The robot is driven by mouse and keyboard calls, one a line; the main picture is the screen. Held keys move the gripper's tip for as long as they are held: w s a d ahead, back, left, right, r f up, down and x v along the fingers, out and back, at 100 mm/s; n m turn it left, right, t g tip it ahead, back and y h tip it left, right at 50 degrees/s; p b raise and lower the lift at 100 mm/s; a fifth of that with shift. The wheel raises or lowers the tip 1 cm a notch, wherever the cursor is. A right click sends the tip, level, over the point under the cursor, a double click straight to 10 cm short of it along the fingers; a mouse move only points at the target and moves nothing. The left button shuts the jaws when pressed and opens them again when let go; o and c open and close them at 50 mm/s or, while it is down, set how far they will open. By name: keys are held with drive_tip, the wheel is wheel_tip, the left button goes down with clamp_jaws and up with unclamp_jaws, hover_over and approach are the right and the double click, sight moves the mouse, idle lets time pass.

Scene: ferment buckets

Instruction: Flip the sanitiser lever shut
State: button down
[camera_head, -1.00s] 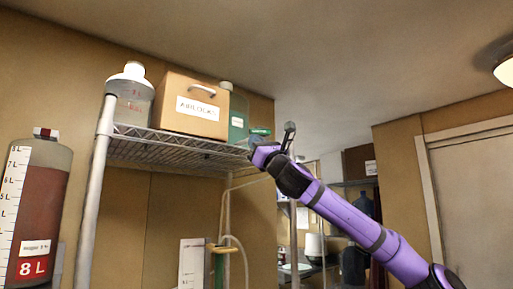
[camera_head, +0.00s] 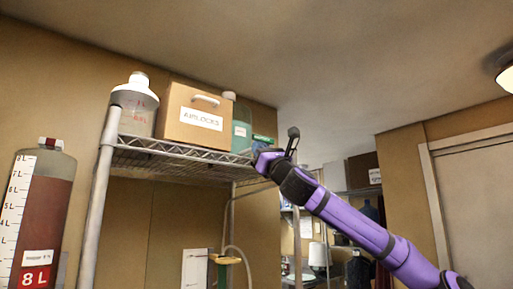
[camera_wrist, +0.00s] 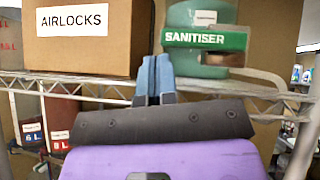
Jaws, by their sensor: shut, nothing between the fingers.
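The green SANITISER sign block (camera_wrist: 205,40) stands on the wire shelf in front of a teal jug (camera_wrist: 197,15); in the head view the block (camera_head: 263,140) is partly hidden by my arm. A pale curved tube or handle (camera_wrist: 262,76) runs right from the block's foot. I cannot tell for sure which part is the lever. My gripper (camera_wrist: 154,75) has blue-grey fingers, shut and empty, just left of the block at the shelf's front edge. Whether they touch it is unclear.
The AIRLOCKS box (camera_head: 194,116) is left of the jug, with a white-capped bottle (camera_head: 136,104) beyond it. The wire shelf's front rail (camera_head: 185,151) runs below the gripper. A tall 8 L vessel (camera_head: 37,220) stands at far left. Open air lies above the shelf.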

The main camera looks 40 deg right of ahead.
drive_tip(key=v, duration=0.9)
drive_tip(key=shift+s, duration=0.2)
drive_tip(key=shift+f, duration=0.1)
